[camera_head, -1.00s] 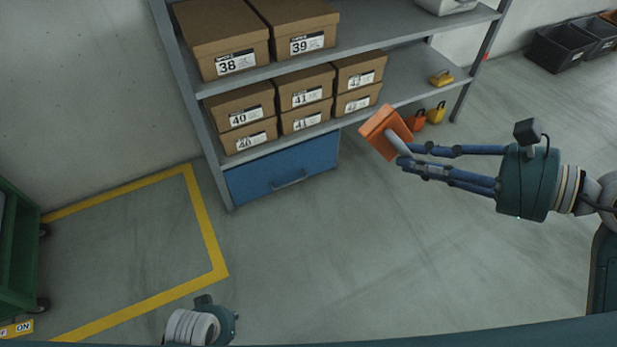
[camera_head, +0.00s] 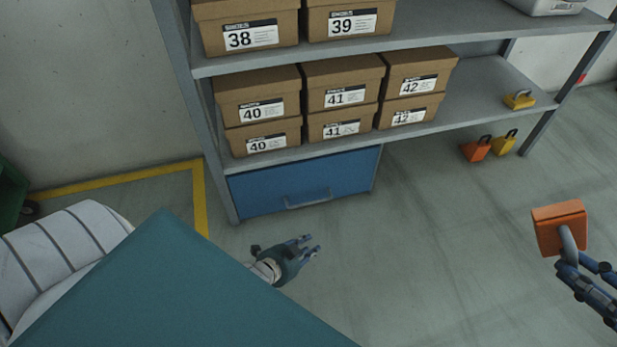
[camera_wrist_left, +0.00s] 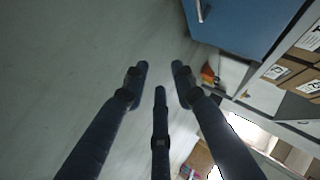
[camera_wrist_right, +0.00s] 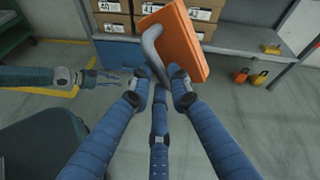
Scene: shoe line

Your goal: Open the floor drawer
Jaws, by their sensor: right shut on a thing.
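The blue floor drawer (camera_head: 300,187) sits under the lowest shelf of the rack and looks closed. Its grey handle (camera_head: 308,199) is on the front face. The drawer also shows at the top of the left wrist view (camera_wrist_left: 240,25). My left gripper (camera_head: 313,246) is low over the floor in front of the drawer, apart from the handle, with its fingers spread and empty. My right gripper (camera_wrist_right: 160,85) is shut on the grey shackle of an orange padlock-shaped object (camera_wrist_right: 178,40), held at the right, away from the drawer (camera_head: 560,228).
Shoe boxes (camera_head: 258,95) fill the shelves above the drawer. Small orange (camera_head: 476,150) and yellow (camera_head: 504,142) padlocks stand on the floor right of it. Another yellow one (camera_head: 519,99) lies on the shelf. The floor before the drawer is clear.

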